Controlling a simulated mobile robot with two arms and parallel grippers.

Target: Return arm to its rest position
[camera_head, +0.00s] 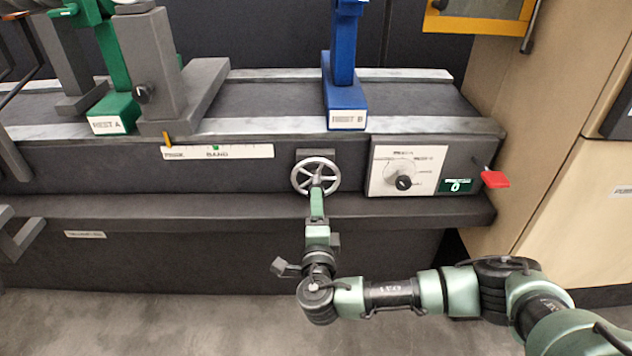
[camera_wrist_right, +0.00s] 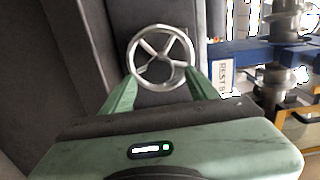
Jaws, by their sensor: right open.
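My right arm comes in from the lower right in the head view, and my right gripper (camera_head: 317,192) is right at the lower rim of a silver spoked handwheel (camera_head: 315,176) on the front of the machine bed. In the right wrist view the two green fingers of the gripper (camera_wrist_right: 157,92) are spread apart, one on each side of the handwheel (camera_wrist_right: 160,57). Whether the fingers touch the rim I cannot tell. My left gripper is not clearly shown; only dark parts appear at the left edge of the head view.
The bed (camera_head: 270,100) carries the blue Rest B block (camera_head: 345,95), the green Rest A block (camera_head: 113,108) and a grey block (camera_head: 160,90). A dial panel (camera_head: 407,171) and a red lever (camera_head: 495,179) are right of the wheel. A wooden cabinet (camera_head: 555,110) stands at right. Floor in front is clear.

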